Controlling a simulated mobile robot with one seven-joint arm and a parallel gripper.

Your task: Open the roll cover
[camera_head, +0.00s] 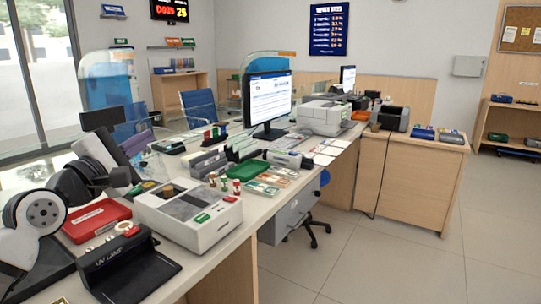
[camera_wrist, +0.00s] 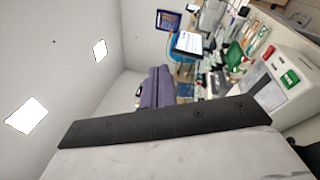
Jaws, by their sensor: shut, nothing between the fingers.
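A white desktop machine (camera_head: 190,212) with a grey inset top and a green label stands on the near counter; part of it shows at the right of the wrist view (camera_wrist: 284,82). I cannot tell for sure which part is the roll cover; the grey top panel looks closed. My gripper (camera_head: 128,165), a pale hand with a dark front bar, is up and left of this machine, apart from it. The gripper is shut and empty. In the wrist view its dark bar (camera_wrist: 170,121) crosses the lower part; the fingertips are not clear.
A red tray (camera_head: 95,221) and a black UV lamp (camera_head: 128,268) sit close by the machine. Stamps, a green pad (camera_head: 247,171) and a monitor (camera_head: 268,100) stand farther along the counter (camera_head: 232,240). A purple chair (camera_wrist: 158,88) is behind. The floor at right is clear.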

